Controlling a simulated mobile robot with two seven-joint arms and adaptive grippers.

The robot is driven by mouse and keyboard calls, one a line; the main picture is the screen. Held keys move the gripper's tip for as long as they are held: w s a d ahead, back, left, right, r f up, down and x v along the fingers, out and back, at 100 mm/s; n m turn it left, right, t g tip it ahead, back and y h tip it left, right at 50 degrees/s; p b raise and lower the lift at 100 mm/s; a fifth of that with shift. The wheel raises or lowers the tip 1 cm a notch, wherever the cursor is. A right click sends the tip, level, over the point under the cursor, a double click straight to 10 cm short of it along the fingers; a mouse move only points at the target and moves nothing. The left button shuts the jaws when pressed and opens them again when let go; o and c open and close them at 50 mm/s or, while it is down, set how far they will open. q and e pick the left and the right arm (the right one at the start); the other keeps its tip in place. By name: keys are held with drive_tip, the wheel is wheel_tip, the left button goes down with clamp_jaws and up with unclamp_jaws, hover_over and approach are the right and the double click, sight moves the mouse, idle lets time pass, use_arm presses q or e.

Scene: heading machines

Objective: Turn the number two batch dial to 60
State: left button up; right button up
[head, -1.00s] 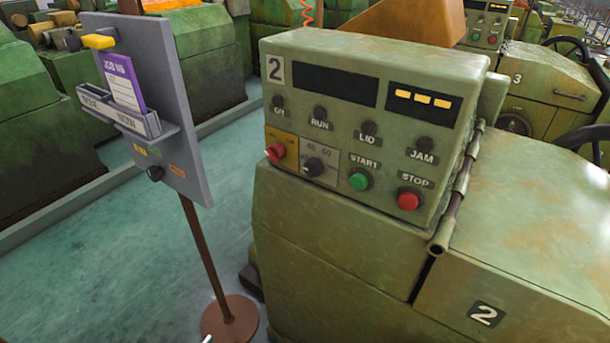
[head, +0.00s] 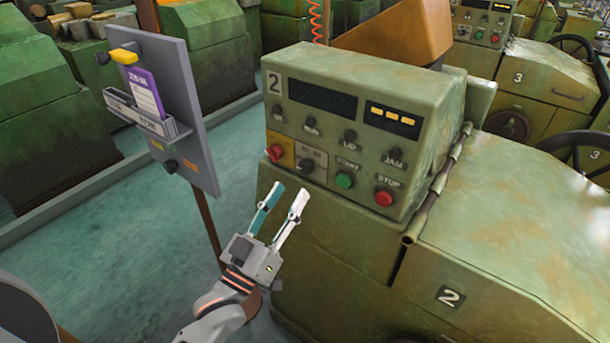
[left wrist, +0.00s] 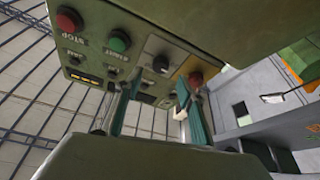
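The number two machine's control box (head: 345,150) stands in the middle of the head view, with a "2" plate at its upper left. The batch dial (head: 306,165) is a dark knob on a grey plate, right of a red knob on a yellow plate. Its setting is too small to read. The dial also shows in the left wrist view (left wrist: 156,62), beyond my fingers. My left gripper (head: 284,198) is open and empty, below and slightly left of the dial, apart from the panel. It also shows in the left wrist view (left wrist: 160,105). My right gripper is not in view.
A green START button (head: 344,180) and a red STOP button (head: 383,198) sit right of the dial. The red knob (head: 274,153) is close on its left. A grey job-card board (head: 180,110) on a brown post stands left of my left arm.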

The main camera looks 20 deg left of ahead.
sight(303, 171)
use_arm(q)
drive_tip(key=p+x, duration=0.1)
drive_tip(key=x, duration=0.5)
drive_tip(key=shift+w, duration=0.2)
drive_tip(key=c, duration=1.1)
